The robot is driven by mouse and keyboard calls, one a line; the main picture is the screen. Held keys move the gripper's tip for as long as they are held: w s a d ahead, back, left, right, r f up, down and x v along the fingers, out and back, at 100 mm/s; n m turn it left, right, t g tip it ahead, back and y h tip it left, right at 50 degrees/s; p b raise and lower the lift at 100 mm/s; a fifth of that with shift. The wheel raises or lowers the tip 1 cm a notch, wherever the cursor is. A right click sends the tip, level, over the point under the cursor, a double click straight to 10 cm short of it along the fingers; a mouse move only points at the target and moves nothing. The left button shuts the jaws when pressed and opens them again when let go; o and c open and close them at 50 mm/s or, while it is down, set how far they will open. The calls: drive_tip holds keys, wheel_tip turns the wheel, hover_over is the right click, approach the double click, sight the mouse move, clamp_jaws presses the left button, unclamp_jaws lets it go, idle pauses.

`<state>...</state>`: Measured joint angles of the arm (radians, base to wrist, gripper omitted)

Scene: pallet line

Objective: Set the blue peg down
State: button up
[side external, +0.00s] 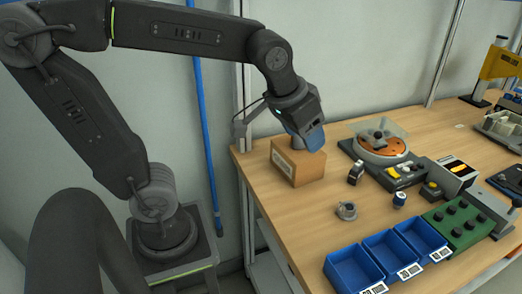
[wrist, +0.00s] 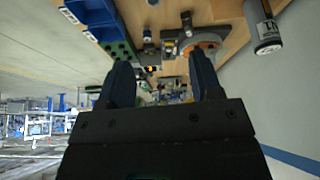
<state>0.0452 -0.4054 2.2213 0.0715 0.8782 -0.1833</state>
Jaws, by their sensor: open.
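My gripper (side external: 308,140) is above the cardboard box (side external: 298,166) near the left end of the table, its blue fingers pointing down and to the right. In the wrist view my gripper (wrist: 161,72) has its two dark blue fingers spread apart, with nothing held between them. I cannot pick out a blue peg with certainty. A small blue-and-white cylinder (side external: 399,200) stands on the table in front of the turntable device, well away from my gripper.
Blue bins (side external: 383,258) line the front edge beside a green block with dark knobs (side external: 455,222). The turntable device with an orange disc (side external: 380,146) stands behind. A grey ring-like part (side external: 346,211) lies on open table. A grey labelled cylinder (wrist: 262,25) shows in the wrist view.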

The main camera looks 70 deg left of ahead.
drive_tip(key=s+f+m, duration=0.1)
drive_tip(key=s+f, duration=0.1)
drive_tip(key=s, duration=0.6)
drive_tip(key=shift+s+a+f, duration=0.15)
drive_tip(key=shift+s+f, duration=0.1)
drive_tip(key=shift+s, duration=0.05)
idle(0.7)
